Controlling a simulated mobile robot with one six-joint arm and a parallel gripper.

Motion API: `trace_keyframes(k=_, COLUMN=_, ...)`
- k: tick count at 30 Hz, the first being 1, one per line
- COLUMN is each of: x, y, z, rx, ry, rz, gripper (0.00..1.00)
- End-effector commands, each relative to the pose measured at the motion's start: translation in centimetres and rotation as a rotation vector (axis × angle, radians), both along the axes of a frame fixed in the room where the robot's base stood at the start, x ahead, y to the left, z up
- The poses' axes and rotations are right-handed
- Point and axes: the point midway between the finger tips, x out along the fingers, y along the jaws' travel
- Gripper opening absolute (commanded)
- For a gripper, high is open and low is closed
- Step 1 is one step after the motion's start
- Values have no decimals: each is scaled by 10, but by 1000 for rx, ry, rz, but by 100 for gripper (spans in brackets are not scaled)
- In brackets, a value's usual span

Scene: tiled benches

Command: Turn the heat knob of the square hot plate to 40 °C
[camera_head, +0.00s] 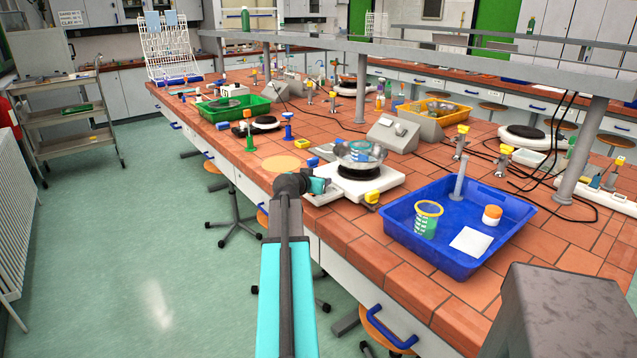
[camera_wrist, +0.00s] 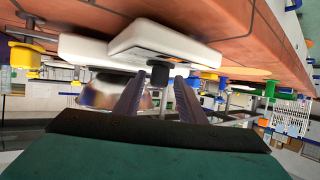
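The white square hot plate (camera_head: 385,180) stands near the front edge of the tiled bench, with a round black heating plate and a glass bowl (camera_head: 362,153) on it. My gripper (camera_head: 318,186) is at its left front side. In the wrist view, which is upside down, the white hot plate body (camera_wrist: 165,40) fills the upper middle. A dark round knob (camera_wrist: 159,75) projects from it and shows between the tips of my open fingers (camera_wrist: 158,82). Both fingers appear apart from the knob. The knob's scale and pointer are not readable; the knob is hidden in the head view.
A blue tray (camera_head: 400,228) with a green cup, an orange-capped jar and a white square stands to the right. A yellow-handled tap (camera_head: 372,197) is close at the hot plate's front corner. A round cork-coloured mat (camera_head: 282,162) lies on the left. The aisle floor is open.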

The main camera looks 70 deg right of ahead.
Motion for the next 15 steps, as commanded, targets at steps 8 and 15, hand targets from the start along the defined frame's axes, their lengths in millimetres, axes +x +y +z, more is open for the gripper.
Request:
trace_keyframes(k=8, x=-1, y=1, z=-2, rx=3, ry=0, rz=-3, gripper=36)
trace_keyframes(k=15, x=-1, y=10, z=1, rx=4, ry=0, rz=-3, gripper=36)
